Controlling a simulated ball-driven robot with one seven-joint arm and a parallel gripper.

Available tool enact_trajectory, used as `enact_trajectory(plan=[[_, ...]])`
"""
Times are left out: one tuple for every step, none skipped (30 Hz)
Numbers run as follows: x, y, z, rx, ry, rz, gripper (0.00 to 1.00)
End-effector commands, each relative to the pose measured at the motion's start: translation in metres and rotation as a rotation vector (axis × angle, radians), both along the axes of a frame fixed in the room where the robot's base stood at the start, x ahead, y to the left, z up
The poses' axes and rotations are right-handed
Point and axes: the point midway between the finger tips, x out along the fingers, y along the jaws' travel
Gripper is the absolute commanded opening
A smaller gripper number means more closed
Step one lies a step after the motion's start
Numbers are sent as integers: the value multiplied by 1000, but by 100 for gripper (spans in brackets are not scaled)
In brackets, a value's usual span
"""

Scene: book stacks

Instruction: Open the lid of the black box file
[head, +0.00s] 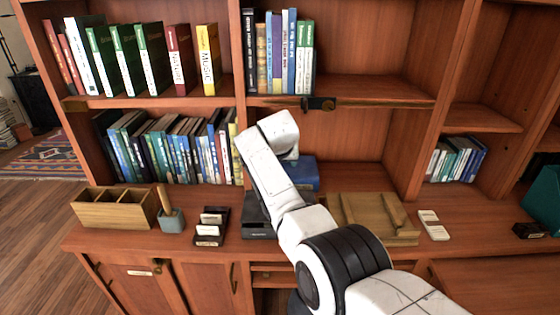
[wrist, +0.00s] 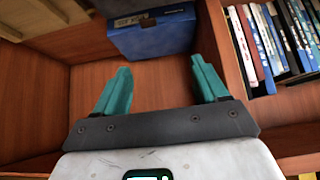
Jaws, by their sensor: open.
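The black box file (head: 257,213) lies on the wooden counter in the head view, left of the middle. My white arm covers its right part, and I cannot make out how its lid stands. My gripper (wrist: 161,82) shows in the wrist view with its two teal fingers apart and nothing between them. In the head view the fingers are hidden behind my arm. The black box file is not clearly seen in the wrist view.
A blue box (head: 303,174) stands behind my arm; it also shows beyond the fingers in the wrist view (wrist: 155,36). A wooden tray (head: 370,218) lies to the right, a wooden organiser (head: 112,208) to the left. Books (head: 165,150) fill the left shelf.

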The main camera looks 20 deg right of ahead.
Motion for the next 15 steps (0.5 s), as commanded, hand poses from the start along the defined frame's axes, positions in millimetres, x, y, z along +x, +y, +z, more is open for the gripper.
enact_trajectory(plan=[[0, 0, 0, 0, 1, 0, 72], [0, 0, -1, 0, 1, 0, 72], [0, 0, -1, 0, 1, 0, 72], [0, 0, -1, 0, 1, 1, 72], [0, 0, -1, 0, 1, 1, 72], [-1, 1, 0, 0, 1, 1, 72], [-1, 1, 0, 0, 1, 1, 72], [-1, 1, 1, 0, 1, 1, 72], [-2, 2, 3, 0, 1, 1, 72], [-3, 2, 4, 0, 1, 1, 72], [-4, 3, 5, 0, 1, 1, 72], [-6, 3, 8, 0, 0, 1, 72], [-8, 4, 10, 1, 0, 1, 72], [-9, 4, 12, 1, 0, 0, 72], [-12, 5, 15, 1, 0, 0, 72]])
